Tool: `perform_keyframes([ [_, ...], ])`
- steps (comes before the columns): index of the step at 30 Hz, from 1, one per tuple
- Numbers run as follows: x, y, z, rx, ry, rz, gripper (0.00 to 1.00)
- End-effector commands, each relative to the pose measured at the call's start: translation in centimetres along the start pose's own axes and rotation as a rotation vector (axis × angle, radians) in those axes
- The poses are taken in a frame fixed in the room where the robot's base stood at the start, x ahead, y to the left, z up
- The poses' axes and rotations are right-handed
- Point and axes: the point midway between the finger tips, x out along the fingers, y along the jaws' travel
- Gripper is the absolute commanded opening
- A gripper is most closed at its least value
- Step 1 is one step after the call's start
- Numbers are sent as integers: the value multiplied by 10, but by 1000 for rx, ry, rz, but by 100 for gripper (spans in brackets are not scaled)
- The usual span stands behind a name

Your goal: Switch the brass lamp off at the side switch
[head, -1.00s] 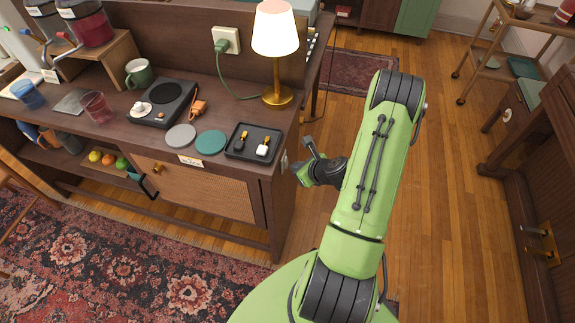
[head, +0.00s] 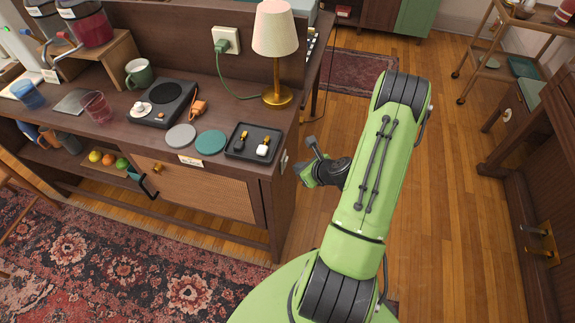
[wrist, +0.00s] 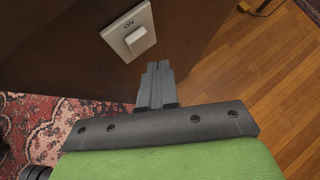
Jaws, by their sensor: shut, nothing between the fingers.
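The brass lamp (head: 276,45) stands at the right end of the sideboard top, its pale shade dull and unlit. The side switch (head: 284,162) is on the sideboard's right end panel. In the wrist view the switch (wrist: 130,35) is a white plate marked "ON" with a pale rocker. My gripper (head: 301,176) is just right of that panel in the head view. In the wrist view my gripper (wrist: 156,75) is shut and empty, its fingertips below and right of the switch, seemingly apart from it.
The lamp's green cord runs to a wall-type socket (head: 226,40). A patterned rug (head: 120,250) covers the floor at left. Bare wood floor (head: 455,180) is open to the right.

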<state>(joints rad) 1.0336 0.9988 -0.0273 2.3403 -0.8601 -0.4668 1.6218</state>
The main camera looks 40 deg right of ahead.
Motion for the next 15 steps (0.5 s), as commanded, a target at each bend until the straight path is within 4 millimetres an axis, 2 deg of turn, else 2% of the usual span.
perform_keyframes([
  [8, -1, -1, -1, 0, 0, 0, 0],
  [15, -16, -12, -11, 3, 0, -3, 0],
])
